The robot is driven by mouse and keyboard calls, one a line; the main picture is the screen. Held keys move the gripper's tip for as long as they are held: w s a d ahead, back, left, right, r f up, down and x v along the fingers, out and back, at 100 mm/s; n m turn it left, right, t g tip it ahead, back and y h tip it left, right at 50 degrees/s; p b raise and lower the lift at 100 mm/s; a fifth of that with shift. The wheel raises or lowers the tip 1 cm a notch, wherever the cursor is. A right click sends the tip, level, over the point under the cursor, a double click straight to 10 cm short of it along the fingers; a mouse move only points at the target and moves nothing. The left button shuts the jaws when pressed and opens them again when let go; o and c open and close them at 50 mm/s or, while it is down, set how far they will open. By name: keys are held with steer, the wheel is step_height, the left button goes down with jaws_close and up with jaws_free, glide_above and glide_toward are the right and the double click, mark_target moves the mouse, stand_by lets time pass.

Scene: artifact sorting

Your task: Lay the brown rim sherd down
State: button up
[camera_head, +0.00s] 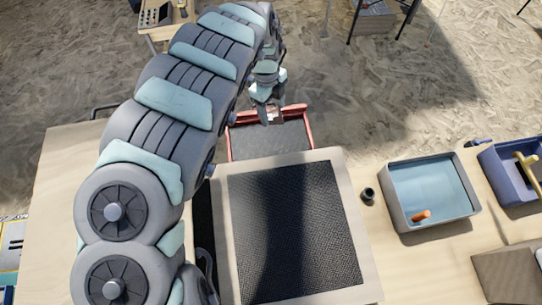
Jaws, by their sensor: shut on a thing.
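My gripper (269,113) is at the upper middle of the view, pointing down over the far part of a red-rimmed tray (296,109) with a dark floor. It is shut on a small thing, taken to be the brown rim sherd. The sherd is too small and too hidden by the fingers to make out its shape or colour. I cannot tell whether it touches the tray. A dark mesh screen (295,230) in a pale wooden frame (353,225) lies in front of the tray.
A grey tub (437,225) of blue water with an orange piece (421,215) stands at the right. A small dark cup (368,194) is beside it. A blue crate (500,175) with a yellow-handled tool (527,165) is at the far right. My arm covers much of the left.

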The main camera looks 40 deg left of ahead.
mark_target(272, 146)
steer(key=f+b, duration=0.1)
steer(key=f, duration=1.3)
steer(key=shift+s+f, duration=0.2)
steer(key=c, duration=0.4)
steer(key=shift+o, duration=0.2)
steer(key=shift+w+f+b, duration=0.15)
steer(key=shift+f+b, duration=0.45)
steer(key=shift+f, duration=1.7)
steer(key=shift+a+f, duration=0.2)
steer(key=shift+f, duration=0.15)
steer(key=o, duration=1.7)
steer(key=shift+f, duration=0.1)
steer(key=r, duration=0.4)
steer(key=a+r, duration=0.1)
steer(key=r, duration=0.3)
steer(key=r+p, duration=0.1)
steer(key=r, duration=0.3)
steer(key=shift+s+a, duration=0.15)
steer(key=shift+s, duration=0.05)
